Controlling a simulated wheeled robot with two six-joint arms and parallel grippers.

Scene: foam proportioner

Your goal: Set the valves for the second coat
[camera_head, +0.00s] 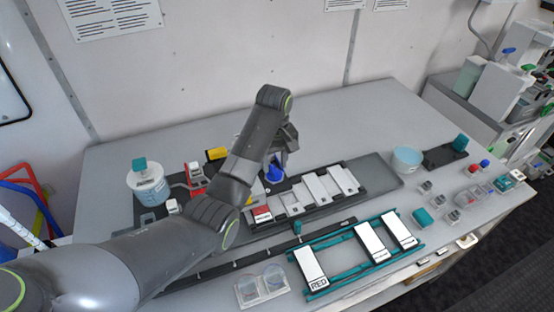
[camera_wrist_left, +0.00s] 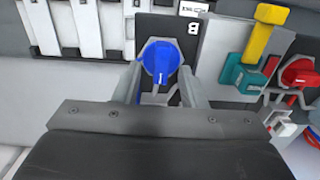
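A blue valve knob (camera_head: 275,173) stands on a dark panel behind the row of white plates. In the left wrist view the blue knob (camera_wrist_left: 161,64) has a white pointer line and sits beside a black plate marked B. My left gripper (camera_head: 284,148) is just above this knob. Its fingers (camera_wrist_left: 163,88) are apart, one on each side of the knob; contact is not clear. A red valve knob (camera_wrist_left: 302,74) and a yellow handle on a teal body (camera_wrist_left: 262,45) are to the right in the wrist view. My right gripper is not in view.
White plates (camera_head: 315,189) stand in a dark rack right of the knob. A teal rack (camera_head: 345,262) with white plates lies in front. Clear cups (camera_head: 262,284), a white tub (camera_head: 147,186) and a pale blue tub (camera_head: 406,158) stand around. The bench's back strip is clear.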

